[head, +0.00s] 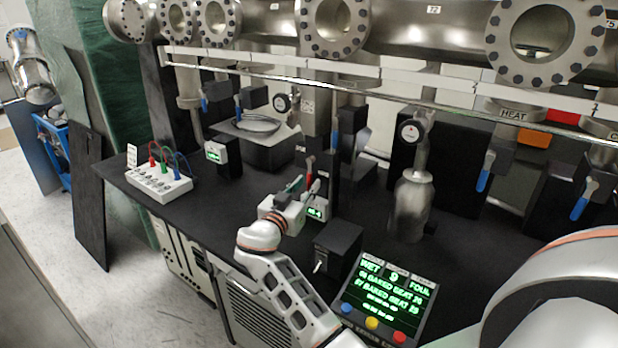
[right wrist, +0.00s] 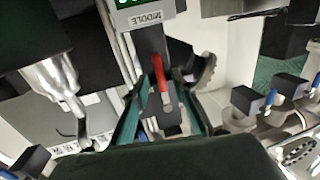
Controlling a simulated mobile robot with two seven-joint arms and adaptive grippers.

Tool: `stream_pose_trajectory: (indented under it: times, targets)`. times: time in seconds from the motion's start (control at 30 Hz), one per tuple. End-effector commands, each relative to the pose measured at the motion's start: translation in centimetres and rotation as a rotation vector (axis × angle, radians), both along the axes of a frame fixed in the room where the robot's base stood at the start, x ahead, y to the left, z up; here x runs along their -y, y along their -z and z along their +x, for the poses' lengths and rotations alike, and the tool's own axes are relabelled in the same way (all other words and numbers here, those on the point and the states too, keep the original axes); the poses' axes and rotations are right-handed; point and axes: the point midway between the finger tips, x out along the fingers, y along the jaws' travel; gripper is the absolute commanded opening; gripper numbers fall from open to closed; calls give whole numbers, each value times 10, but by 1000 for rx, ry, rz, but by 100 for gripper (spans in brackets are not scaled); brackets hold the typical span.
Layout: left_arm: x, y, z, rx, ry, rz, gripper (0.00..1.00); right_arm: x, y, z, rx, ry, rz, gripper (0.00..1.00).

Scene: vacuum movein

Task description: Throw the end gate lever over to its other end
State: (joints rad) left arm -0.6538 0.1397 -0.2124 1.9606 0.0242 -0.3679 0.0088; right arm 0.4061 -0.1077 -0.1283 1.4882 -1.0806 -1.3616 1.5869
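A red lever (right wrist: 160,76) on a metal plate shows in the right wrist view, between the two fingers of my right gripper (right wrist: 164,88). The fingers are apart, with the lever in the gap; I cannot tell if either touches it. A label reading MIDDLE (right wrist: 152,22) sits just above the lever, under a green display. In the head view the red lever (head: 309,169) stands small at the table's middle, just beyond my right gripper (head: 300,184). I see no label naming an end gate. My left gripper is not in view.
Steel pipework with blue-handled valves (head: 484,180) runs above the black table (head: 385,258). A steel vessel (head: 409,205) stands right of the gripper. A screen with coloured buttons (head: 388,295) is in front. A white switch box (head: 160,183) with cables sits left.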

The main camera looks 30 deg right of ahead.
Motion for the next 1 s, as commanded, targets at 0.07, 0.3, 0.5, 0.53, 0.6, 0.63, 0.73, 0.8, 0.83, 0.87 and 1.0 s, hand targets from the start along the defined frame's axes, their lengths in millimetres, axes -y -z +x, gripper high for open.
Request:
stream_pose_trajectory:
  times: [0.07,0.3,0.5,0.53,0.6,0.63,0.73,0.8,0.83,0.87,1.0]
  targets:
    - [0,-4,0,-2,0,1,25,10,-3,7,0,1,-4,26]
    - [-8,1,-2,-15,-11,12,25,24,-1,16,0,-1,0,26]
    - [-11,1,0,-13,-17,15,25,24,0,17,0,-1,0,26]
    - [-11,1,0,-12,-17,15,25,24,0,17,0,-1,0,26]
    - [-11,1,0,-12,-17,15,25,24,0,17,0,-1,0,16]
    - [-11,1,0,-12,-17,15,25,24,0,17,0,-1,0,8]
    - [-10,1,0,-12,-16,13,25,24,0,17,0,-1,0,0]
    - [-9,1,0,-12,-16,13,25,24,0,17,0,-1,0,0]
    - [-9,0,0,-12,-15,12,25,24,0,17,0,-1,0,0]
    - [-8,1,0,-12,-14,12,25,24,0,17,0,-1,0,0]
    - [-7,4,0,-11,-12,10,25,24,-1,18,7,-1,2,0]
